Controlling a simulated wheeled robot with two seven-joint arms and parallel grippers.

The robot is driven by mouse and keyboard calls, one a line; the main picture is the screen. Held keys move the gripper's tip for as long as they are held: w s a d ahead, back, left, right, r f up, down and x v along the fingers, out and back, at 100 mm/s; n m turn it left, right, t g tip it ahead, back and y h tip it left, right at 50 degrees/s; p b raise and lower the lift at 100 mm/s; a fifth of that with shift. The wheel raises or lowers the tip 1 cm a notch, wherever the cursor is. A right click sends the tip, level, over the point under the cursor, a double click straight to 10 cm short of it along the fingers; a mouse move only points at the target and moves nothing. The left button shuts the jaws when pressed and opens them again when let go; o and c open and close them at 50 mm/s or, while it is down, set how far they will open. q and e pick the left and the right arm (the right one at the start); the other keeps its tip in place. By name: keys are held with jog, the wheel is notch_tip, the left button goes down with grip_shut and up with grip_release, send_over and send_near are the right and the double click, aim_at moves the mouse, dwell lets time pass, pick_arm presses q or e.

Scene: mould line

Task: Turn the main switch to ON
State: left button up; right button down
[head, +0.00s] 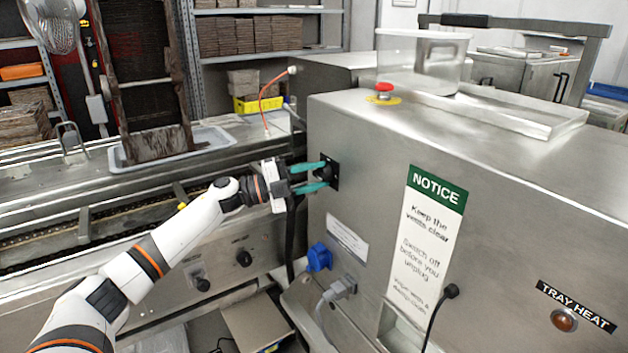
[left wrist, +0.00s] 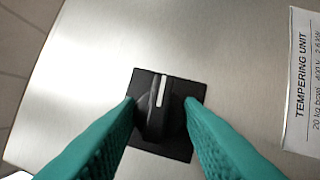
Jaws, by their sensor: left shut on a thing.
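The main switch is a black rotary knob on a square black plate (head: 334,172) on the side panel of the steel machine. In the left wrist view the knob (left wrist: 158,112) carries a white pointer line, close to upright and leaning slightly right at its top. No ON or OFF marks are readable. My left gripper (head: 322,176), with teal fingers, is shut on the knob, one finger on each side; the fingers also show in the left wrist view (left wrist: 161,107). They partly cover the plate's edges. My right gripper is not in view.
The steel machine (head: 370,120) has a red button (head: 384,90) on top. A blue plug (head: 319,257), a grey plug (head: 340,288) and cables sit below the switch. A NOTICE sign (head: 426,230) and an amber lamp (head: 564,320) are to the right. A conveyor (head: 90,215) runs left.

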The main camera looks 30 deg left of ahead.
pick_arm(q)
jog(key=shift+m, duration=0.5)
jog(key=o, duration=1)
jog(key=b+v, duration=0.4)
jog(key=v, duration=0.8)
jog(key=shift+r, duration=0.2)
